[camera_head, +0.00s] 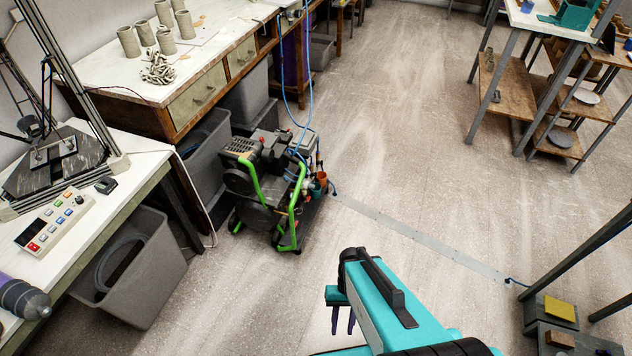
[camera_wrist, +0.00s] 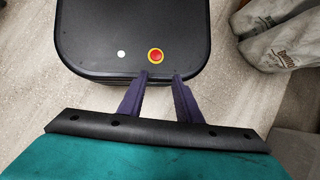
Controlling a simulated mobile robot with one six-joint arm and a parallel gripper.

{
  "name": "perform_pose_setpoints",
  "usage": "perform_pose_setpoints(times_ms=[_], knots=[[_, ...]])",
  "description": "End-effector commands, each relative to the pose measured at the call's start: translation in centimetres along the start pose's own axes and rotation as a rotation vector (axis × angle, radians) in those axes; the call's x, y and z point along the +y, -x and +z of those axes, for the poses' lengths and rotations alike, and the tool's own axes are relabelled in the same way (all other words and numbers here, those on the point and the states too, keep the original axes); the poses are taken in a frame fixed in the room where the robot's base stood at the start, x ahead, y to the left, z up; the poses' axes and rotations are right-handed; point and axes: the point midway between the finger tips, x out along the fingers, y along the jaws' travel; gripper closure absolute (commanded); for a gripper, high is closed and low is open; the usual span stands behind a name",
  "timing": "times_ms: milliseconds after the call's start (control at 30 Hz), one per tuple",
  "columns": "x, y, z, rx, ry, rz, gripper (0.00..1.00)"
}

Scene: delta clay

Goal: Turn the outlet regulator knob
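The air compressor (camera_head: 268,190), dark with a green tubular frame, stands on the floor left of centre in the head view. Small fittings crowd its right side near an orange and a teal part. I cannot tell which of them is the outlet regulator knob. My gripper (camera_head: 343,320) hangs over open floor, in front and to the right of the compressor and well apart from it. Its two purple fingers (camera_wrist: 160,78) point away from the wrist in the wrist view, with an empty gap between them. The compressor does not show in the wrist view.
A grey bin (camera_head: 135,268) stands under the left bench. Blue hoses (camera_head: 309,70) hang down to the compressor. A flat floor strip (camera_head: 420,235) runs right to a low unit (camera_head: 556,315). Bags (camera_wrist: 275,35) lie right in the wrist view. The central floor is open.

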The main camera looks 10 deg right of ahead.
Motion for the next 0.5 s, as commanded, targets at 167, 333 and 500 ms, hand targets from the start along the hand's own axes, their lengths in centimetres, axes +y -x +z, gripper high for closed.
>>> perform_pose_setpoints(times_ms=[167,333,500], knots=[[0.3,3.0,1.9,0.010,0.014,0.043,0.69],[0.6,5.1,3.2,0.020,0.028,0.082,0.69],[1.1,7.1,4.4,0.031,0.038,0.119,0.69]])
